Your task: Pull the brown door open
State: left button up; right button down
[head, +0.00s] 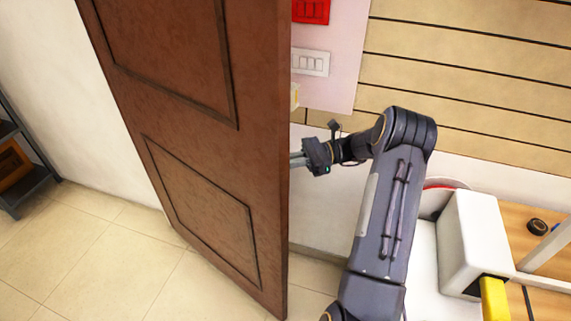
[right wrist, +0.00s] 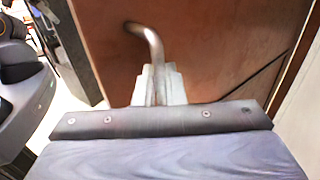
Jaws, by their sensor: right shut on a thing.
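The brown door (head: 200,120) with dark-edged panels stands swung out from the wall, its near edge at the middle of the head view. My right gripper (head: 297,159) reaches in from the right beside that edge; its fingertips are hidden behind the door there. In the right wrist view the brown door surface (right wrist: 210,50) fills the back. A curved metal handle (right wrist: 148,38) rises from between the fingers of my right gripper (right wrist: 158,85), which are shut on it. My left gripper is not in view.
A red box (head: 311,11) and a white switch panel (head: 311,63) are on the wall right of the door. A dark shelf (head: 22,165) stands at the far left. A white unit (head: 475,235) stands at the right. Tiled floor left of the door is clear.

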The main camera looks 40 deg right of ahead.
jog(key=c, duration=1.6)
grip_release()
jog(key=shift+c, duration=0.2)
jog(key=b+v, duration=0.2)
jog(key=v, duration=0.5)
jog(key=shift+s+d, duration=0.15)
jog(key=shift+d, duration=0.25)
